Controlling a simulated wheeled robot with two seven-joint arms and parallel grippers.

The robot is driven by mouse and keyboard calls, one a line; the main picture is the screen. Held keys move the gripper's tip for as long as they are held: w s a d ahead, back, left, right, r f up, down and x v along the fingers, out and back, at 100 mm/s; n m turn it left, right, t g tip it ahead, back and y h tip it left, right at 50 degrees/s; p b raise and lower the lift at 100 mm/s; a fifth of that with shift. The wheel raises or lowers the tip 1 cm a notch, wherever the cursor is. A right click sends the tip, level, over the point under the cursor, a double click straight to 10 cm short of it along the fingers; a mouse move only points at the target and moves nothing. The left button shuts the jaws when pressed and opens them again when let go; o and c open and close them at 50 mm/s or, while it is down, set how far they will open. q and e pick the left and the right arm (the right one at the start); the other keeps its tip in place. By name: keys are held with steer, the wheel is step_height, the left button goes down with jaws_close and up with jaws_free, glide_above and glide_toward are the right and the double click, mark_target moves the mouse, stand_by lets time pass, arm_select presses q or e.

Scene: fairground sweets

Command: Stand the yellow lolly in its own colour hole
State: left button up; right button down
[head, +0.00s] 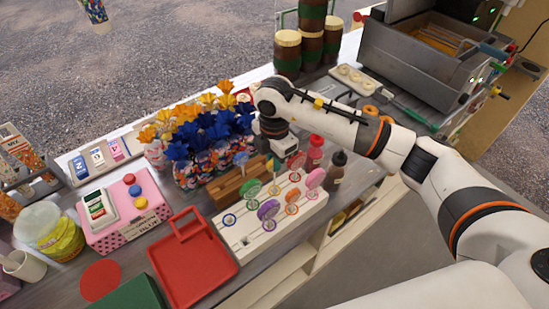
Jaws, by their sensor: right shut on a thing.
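My right gripper (277,149) points down above the back of the white lolly stand (254,246), next to the wooden block (231,188). On the stand are upright lollies: a green one (250,187), a purple one (268,209), an orange one (292,195) and a pink one (315,178). A blue-ringed hole (229,219) near the stand's left end looks empty. My left gripper is out of view.
Blue and orange flower-topped jars (205,150) crowd behind the wooden block. Red (316,150) and dark (336,170) bottles stand close to the gripper's right. A red tray (192,262) lies left of the stand. A pink box (122,213) stands further left.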

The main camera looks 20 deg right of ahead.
steer(key=shift+f, duration=0.45)
steer(key=shift+f+b, duration=0.15)
steer(key=shift+b, duration=0.2)
steer(key=shift+f+b, duration=0.35)
steer(key=shift+f, duration=0.25)
steer(key=shift+f+b, duration=0.9)
steer(key=shift+f, duration=0.2)
steer(key=c, duration=0.8)
jaws_free()
steer(key=shift+o, duration=0.2)
